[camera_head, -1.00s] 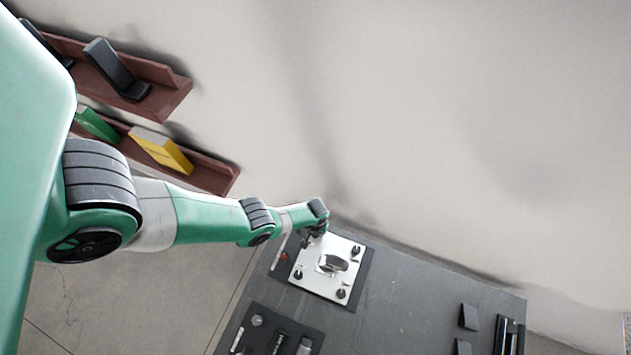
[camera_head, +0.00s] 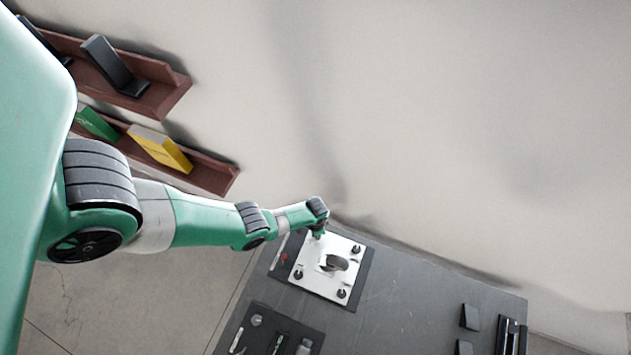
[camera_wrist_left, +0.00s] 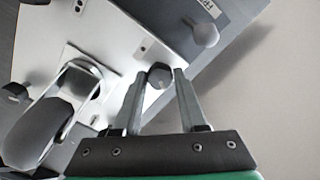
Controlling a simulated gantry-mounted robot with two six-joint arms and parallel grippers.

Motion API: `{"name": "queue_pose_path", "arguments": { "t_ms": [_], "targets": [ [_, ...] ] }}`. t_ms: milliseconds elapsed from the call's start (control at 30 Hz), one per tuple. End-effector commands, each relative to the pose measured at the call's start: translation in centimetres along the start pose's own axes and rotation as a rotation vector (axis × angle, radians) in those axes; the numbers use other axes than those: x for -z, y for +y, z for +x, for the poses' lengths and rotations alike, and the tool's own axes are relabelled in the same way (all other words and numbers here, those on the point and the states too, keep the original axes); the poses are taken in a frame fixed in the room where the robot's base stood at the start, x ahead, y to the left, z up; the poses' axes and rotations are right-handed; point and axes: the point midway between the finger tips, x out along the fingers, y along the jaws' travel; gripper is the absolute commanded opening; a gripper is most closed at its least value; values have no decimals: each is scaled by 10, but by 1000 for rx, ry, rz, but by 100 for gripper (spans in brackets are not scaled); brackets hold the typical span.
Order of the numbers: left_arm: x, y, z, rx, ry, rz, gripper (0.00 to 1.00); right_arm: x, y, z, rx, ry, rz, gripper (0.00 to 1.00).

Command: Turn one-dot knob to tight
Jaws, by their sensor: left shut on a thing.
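A white square plate (camera_head: 311,283) lies on a dark mat with black knobs near its corners. My left gripper (camera_head: 318,234) is at the plate's upper-left corner, pointing down. In the left wrist view, the gripper (camera_wrist_left: 159,78) has a finger on each side of a dark knob (camera_wrist_left: 158,74) and is shut on it. I cannot make out which dot mark belongs to this knob. The other knobs stand at the right (camera_head: 356,250), left (camera_head: 298,274) and bottom (camera_head: 341,293) corners. My right gripper is not in view.
A rounded handle (camera_head: 336,262) rises from the plate's middle; it is close to my gripper in the left wrist view (camera_wrist_left: 40,130). A second dark mat (camera_head: 250,340) holds small parts. Shelves (camera_head: 185,165) hang on the wall.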

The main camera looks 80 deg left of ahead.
Motion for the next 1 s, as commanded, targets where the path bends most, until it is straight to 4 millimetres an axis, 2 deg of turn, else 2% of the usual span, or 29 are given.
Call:
{"name": "queue_pose_path", "arguments": {
  "t_ms": [200, 500, 1000],
  "targets": [
    [0, 0, 1, 0, 0, 190, 0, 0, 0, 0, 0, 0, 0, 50],
    [0, 0, 1, 1, 0, 378, 0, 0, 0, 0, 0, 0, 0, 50],
    [0, 0, 1, 1, 0, 459, 0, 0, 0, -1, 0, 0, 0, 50]
  ]
}}
